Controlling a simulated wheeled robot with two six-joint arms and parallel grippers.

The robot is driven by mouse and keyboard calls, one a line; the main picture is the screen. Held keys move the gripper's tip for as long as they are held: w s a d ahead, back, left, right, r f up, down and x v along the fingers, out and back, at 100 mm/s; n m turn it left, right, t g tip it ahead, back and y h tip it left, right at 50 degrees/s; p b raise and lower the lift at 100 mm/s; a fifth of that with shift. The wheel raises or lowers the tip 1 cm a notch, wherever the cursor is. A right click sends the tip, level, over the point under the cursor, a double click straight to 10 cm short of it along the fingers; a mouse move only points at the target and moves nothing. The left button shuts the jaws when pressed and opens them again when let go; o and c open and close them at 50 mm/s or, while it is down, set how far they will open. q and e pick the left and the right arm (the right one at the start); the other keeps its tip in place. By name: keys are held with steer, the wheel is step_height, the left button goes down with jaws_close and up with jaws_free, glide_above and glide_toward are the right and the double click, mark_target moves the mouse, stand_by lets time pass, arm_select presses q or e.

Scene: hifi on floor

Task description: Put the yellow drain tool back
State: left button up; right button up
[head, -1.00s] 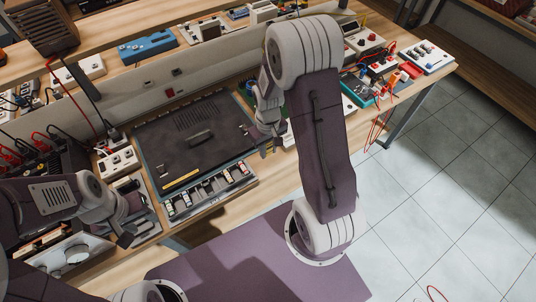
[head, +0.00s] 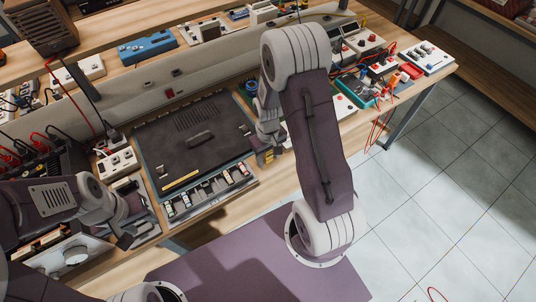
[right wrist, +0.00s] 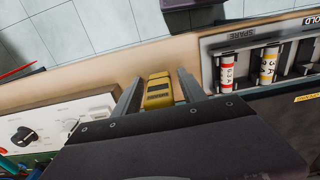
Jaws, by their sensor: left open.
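The yellow drain tool (right wrist: 159,91) shows in the right wrist view between the two fingers of my right gripper (right wrist: 160,88), its lower part hidden by the gripper body. Narrow gaps seem to show beside it, and I cannot tell whether the fingers touch it. In the head view my right gripper (head: 268,156) is at the bench's front edge, just right of the black hi-fi unit (head: 215,130), with a small yellow patch at its fingers. My left gripper (head: 130,238) is open and empty at the lower left, near the bench's front edge.
A holder with several small labelled cylinders (head: 210,192) lies along the unit's front; the right wrist view shows it right of my right gripper (right wrist: 225,42). A white box with a black knob (right wrist: 75,125) is on the left there. Meters and red cables crowd the bench's right end.

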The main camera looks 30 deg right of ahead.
step_height(320, 180, up, 12)
steer(key=shift+r+p, duration=0.2)
steer(key=shift+p, duration=0.4)
steer(key=s+a+m+t, duration=0.1)
steer(key=s+a, duration=0.3)
steer(key=s, duration=0.4)
steer(key=shift+s+a, duration=0.15)
steer(key=shift+a, duration=0.25)
